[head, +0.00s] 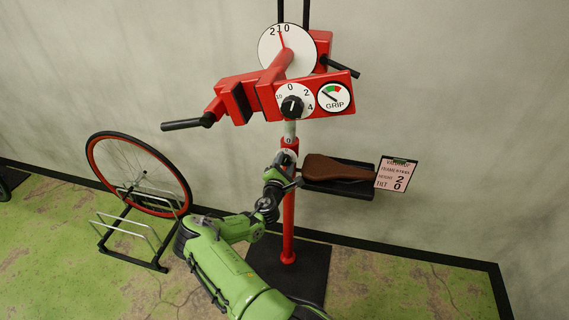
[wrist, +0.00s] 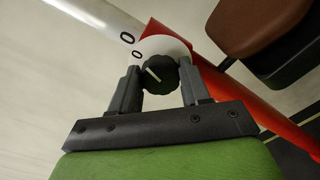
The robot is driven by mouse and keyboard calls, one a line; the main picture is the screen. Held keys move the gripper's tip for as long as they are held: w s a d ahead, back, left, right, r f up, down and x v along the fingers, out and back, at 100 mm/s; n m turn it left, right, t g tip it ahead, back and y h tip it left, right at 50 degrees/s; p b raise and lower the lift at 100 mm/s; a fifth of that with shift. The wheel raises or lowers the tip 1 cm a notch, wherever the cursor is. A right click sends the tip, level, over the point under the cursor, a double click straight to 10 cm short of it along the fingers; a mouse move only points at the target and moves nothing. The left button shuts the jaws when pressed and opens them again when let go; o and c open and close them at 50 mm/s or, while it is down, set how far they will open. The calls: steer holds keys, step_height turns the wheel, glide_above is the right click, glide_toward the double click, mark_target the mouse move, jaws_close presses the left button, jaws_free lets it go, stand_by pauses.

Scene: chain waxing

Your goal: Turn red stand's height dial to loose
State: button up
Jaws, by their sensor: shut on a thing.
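The red stand (head: 288,215) rises from a dark base mat, with a clamp head at its top. Its height dial (wrist: 160,74) is a black knob with a pale pointer line on a white plate, seen in the wrist view on the red collar. My gripper (wrist: 159,82) is shut on this knob, one finger on each side. In the head view my gripper (head: 283,168) is at the collar on the post, and my wrist hides most of the dial.
A brown saddle (head: 335,169) on a dark tray sits right of the post, close to my gripper. A card (head: 398,174) stands at the tray's right end. The clamp head has a black knob (head: 292,106) and a grip gauge (head: 334,98). A wheel (head: 138,173) stands in a rack at left.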

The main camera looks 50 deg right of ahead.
steer(key=shift+f, duration=0.1)
steer(key=o, duration=1)
steer(key=shift+o, duration=0.2)
steer(key=p+v, duration=0.1)
steer(key=v, duration=1.4)
steer(key=shift+s+a+p, duration=0.2)
steer(key=shift+a+p, duration=0.1)
steer(key=shift+a, duration=0.05)
